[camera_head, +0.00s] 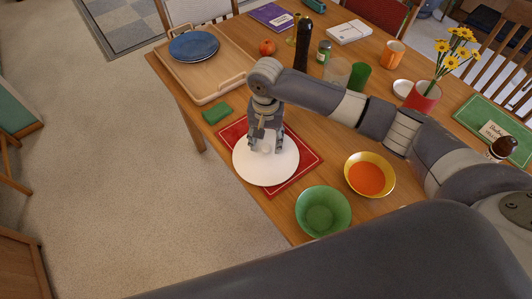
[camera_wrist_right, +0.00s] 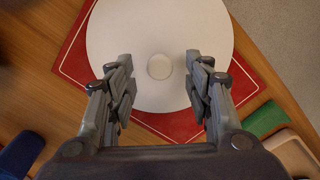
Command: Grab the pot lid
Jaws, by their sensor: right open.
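The pot lid (camera_head: 265,172) is a white disc with a small round knob, lying flat on a red mat (camera_head: 311,157) near the table's front edge. My right gripper (camera_head: 265,149) is open over the lid, pointing down, with its fingers on both sides of the knob. In the right wrist view, the lid (camera_wrist_right: 160,28) fills the upper middle and its knob lies between the two open fingers (camera_wrist_right: 160,75), apart from both. I cannot tell whether the fingertips touch the lid. My left gripper is not in view.
A green bowl (camera_head: 323,211) and a yellow bowl with orange inside (camera_head: 370,176) stand right of the mat. A green sponge-like block (camera_head: 216,113) lies behind left. A wooden tray (camera_head: 223,86) with blue plates, a dark bottle (camera_head: 302,45) and a flower vase (camera_head: 421,97) stand farther back.

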